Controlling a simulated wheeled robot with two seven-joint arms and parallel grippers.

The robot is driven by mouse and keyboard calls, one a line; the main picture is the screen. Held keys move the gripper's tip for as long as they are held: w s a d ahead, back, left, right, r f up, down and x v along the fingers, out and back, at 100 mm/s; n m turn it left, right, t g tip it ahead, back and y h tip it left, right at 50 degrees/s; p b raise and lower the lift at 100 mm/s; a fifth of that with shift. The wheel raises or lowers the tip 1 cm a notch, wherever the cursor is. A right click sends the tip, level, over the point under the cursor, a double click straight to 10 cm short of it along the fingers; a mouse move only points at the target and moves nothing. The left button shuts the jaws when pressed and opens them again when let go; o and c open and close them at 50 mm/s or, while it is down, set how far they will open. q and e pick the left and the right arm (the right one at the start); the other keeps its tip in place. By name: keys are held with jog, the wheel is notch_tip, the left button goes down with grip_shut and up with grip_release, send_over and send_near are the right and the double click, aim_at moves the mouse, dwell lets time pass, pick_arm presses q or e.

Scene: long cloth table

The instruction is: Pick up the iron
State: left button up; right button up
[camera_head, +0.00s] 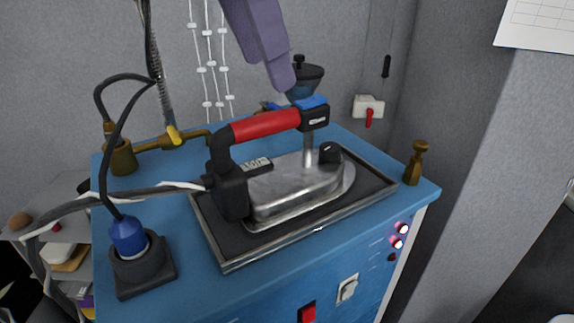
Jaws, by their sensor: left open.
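The iron (298,187) has a silvery metal body, a red grip and black end pieces. It sits upright on a dark, metal-rimmed rest plate (225,257) on top of a blue cabinet. Its red handle (265,125) runs from the lower left to the upper right. My left gripper (268,48) shows only as a greyish-purple finger part reaching down from the top edge. Its tip appears just above the red handle, with a small gap in the picture. It holds nothing that I can see. The rest of it is cut off. My right gripper is not in view.
A cable runs left from the iron's rear. A blue plug (128,237) stands in a black socket at the front left. Brass piping (122,157) is at the back left. A wooden-brown knob (415,163) stands at the right corner. Walls close in behind and right.

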aim_at(276, 113)
pick_arm(q)
jog(key=shift+a+p+x, duration=0.2)
jog(key=shift+p+x, duration=0.05)
jog(key=shift+x, duration=1.85)
jog(key=shift+a+p+x, duration=0.2)
jog(key=shift+p+x, duration=0.05)
jog(key=shift+x, duration=1.85)
jog(key=shift+f, duration=0.1)
grip_shut()
jog(key=shift+w+r, duration=0.1)
jog(key=shift+r, duration=0.15)
